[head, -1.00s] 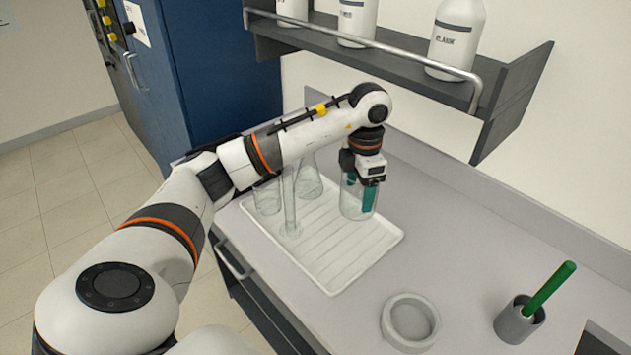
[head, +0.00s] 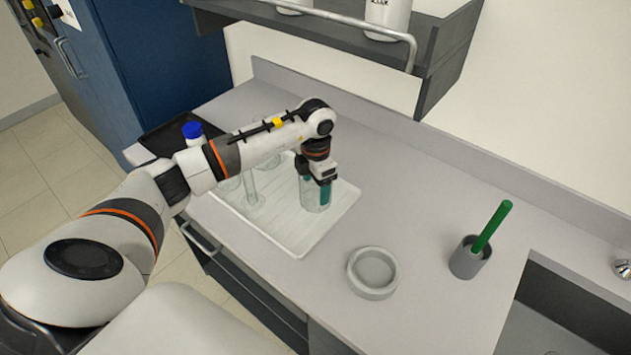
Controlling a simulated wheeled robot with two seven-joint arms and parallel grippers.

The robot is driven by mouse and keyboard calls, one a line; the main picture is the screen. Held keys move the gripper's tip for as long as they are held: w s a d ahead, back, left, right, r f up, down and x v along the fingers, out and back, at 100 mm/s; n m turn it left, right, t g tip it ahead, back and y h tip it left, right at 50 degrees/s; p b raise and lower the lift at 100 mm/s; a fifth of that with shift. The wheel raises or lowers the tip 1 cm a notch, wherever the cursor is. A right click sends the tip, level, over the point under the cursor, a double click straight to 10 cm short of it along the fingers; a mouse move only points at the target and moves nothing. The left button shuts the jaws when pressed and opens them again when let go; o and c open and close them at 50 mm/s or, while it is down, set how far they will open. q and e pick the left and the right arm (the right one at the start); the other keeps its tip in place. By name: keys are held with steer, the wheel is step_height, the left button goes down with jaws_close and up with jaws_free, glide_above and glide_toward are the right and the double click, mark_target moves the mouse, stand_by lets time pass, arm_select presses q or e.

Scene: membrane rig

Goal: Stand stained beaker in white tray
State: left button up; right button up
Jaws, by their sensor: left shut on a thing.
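A clear glass beaker (head: 310,197) is upright at the right part of the white tray (head: 298,246). My left gripper (head: 322,193) points down at it, with its teal fingers shut on the beaker's wall. The beaker's base appears to be on or just above the tray; I cannot tell whether it touches. No stain can be made out on the glass at this size. My right gripper is not in view.
Other glassware, including a tall cylinder (head: 252,196), stands on the tray's left side, partly behind my arm. A grey round dish (head: 373,272) and a grey holder (head: 467,260) with a green-handled tool (head: 492,226) stand to the right. A shelf (head: 440,40) overhangs the back.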

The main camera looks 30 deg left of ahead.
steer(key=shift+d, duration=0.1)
arm_select(q)
steer(key=shift+f, duration=0.25)
steer(key=o, duration=0.8)
steer(key=shift+r, duration=0.1)
steer(key=shift+o, duration=1.1)
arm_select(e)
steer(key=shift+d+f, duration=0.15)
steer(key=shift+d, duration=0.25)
